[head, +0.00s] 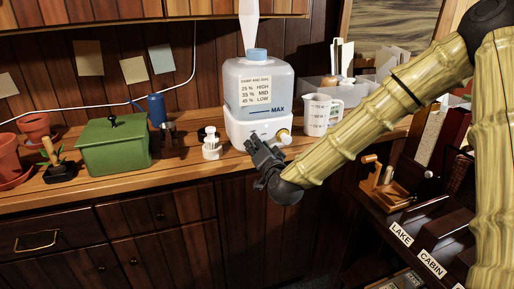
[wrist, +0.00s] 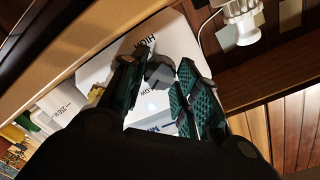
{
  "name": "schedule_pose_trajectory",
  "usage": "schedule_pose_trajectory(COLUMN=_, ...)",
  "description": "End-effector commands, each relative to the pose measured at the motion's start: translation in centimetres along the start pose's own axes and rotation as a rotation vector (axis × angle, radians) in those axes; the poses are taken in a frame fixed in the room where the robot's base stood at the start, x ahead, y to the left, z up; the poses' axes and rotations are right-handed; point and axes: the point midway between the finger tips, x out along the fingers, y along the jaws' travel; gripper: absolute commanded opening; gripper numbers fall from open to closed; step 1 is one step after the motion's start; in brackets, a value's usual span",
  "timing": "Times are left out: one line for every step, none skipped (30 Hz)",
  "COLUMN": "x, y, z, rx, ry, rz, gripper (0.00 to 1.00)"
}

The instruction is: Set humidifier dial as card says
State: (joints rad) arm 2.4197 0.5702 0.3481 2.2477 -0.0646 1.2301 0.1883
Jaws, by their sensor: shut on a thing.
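The humidifier (head: 240,128) stands on the wooden counter, with a translucent tank marked MAX and a white base. A card (head: 255,91) on the tank reads 25% HIGH, 35% MID, 45% LOW; its small heading is hard to read. My gripper (head: 262,150) is at the front of the base and hides the dial in the head view. In the wrist view the grey dial (wrist: 160,72) is between my gripper's fingers (wrist: 160,66), which are shut on it. The word HIGH and part of another label show beside it, upside down. The dial's setting cannot be told.
A measuring jug (head: 318,115) is to the right, behind my arm. A green box (head: 113,146) and terracotta pots (head: 34,129) are farther left.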

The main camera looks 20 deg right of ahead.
Motion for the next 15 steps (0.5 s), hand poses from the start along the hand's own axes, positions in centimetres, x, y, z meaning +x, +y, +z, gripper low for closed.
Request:
schedule_pose_trajectory(x=-0.03, y=0.14, z=0.06, rx=0.000, ry=-0.001, rz=0.003, gripper=0.07)
schedule_pose_trajectory(x=-0.03, y=0.14, z=0.06, rx=0.000, ry=-0.001, rz=0.003, gripper=0.07)
schedule_pose_trajectory(x=-0.03, y=0.14, z=0.06, rx=0.000, ry=-0.001, rz=0.002, gripper=0.38)
schedule_pose_trajectory(x=-0.03, y=0.13, z=0.07, rx=0.000, ry=-0.001, rz=0.002, gripper=0.44)
schedule_pose_trajectory(x=-0.03, y=0.12, z=0.07, rx=-0.001, ry=-0.001, rz=0.002, gripper=0.49)
schedule_pose_trajectory(x=-0.02, y=0.10, z=0.07, rx=-0.001, ry=-0.001, rz=0.002, gripper=0.54)
schedule_pose_trajectory(x=-0.02, y=0.09, z=0.07, rx=-0.001, ry=-0.001, rz=0.002, gripper=0.54)
schedule_pose_trajectory(x=-0.01, y=0.07, z=0.07, rx=-0.001, ry=-0.001, rz=0.001, gripper=0.54)
schedule_pose_trajectory(x=-0.01, y=0.06, z=0.08, rx=-0.001, ry=-0.001, rz=0.001, gripper=0.54)
schedule_pose_trajectory(x=0.00, y=0.05, z=0.08, rx=-0.001, ry=-0.001, rz=0.001, gripper=0.54)
schedule_pose_trajectory(x=0.00, y=0.04, z=0.08, rx=-0.001, ry=-0.001, rz=0.001, gripper=0.54)
schedule_pose_trajectory(x=0.00, y=0.03, z=0.08, rx=-0.001, ry=-0.001, rz=0.001, gripper=0.54)
schedule_pose_trajectory(x=0.01, y=0.02, z=0.08, rx=-0.001, ry=-0.001, rz=0.001, gripper=0.54)
schedule_pose_trajectory(x=0.00, y=0.02, z=0.07, rx=-0.001, ry=-0.001, rz=0.000, gripper=0.54)
schedule_pose_trajectory(x=-0.06, y=0.01, z=0.07, rx=-0.001, ry=-0.001, rz=0.000, gripper=0.54)
